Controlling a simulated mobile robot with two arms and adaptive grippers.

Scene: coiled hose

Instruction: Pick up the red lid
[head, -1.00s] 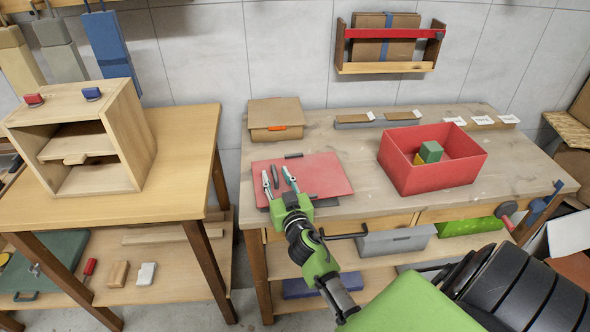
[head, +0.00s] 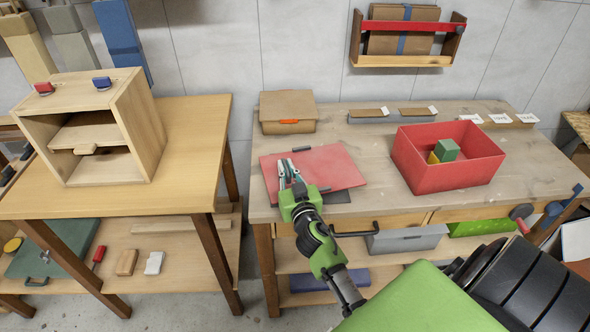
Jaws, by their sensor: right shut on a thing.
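The red lid (head: 328,168) is a flat red panel at the left front of the right-hand workbench. A dark flat thing (head: 338,197) shows under its front right edge. My right gripper (head: 288,166) reaches over the lid from the front. Its fingers are close together over the lid's left part, shut on the lid's dark handle, which they mostly hide. I cannot tell whether the lid is clear of what lies under it. My left gripper is out of view.
A red open box (head: 447,176) with a green block (head: 447,149) and a yellow block stands to the right on the workbench (head: 376,140). A cardboard box (head: 288,110) stands behind the lid. A wooden cabinet (head: 137,139) stands on the left table. Bare benchtop lies between lid and box.

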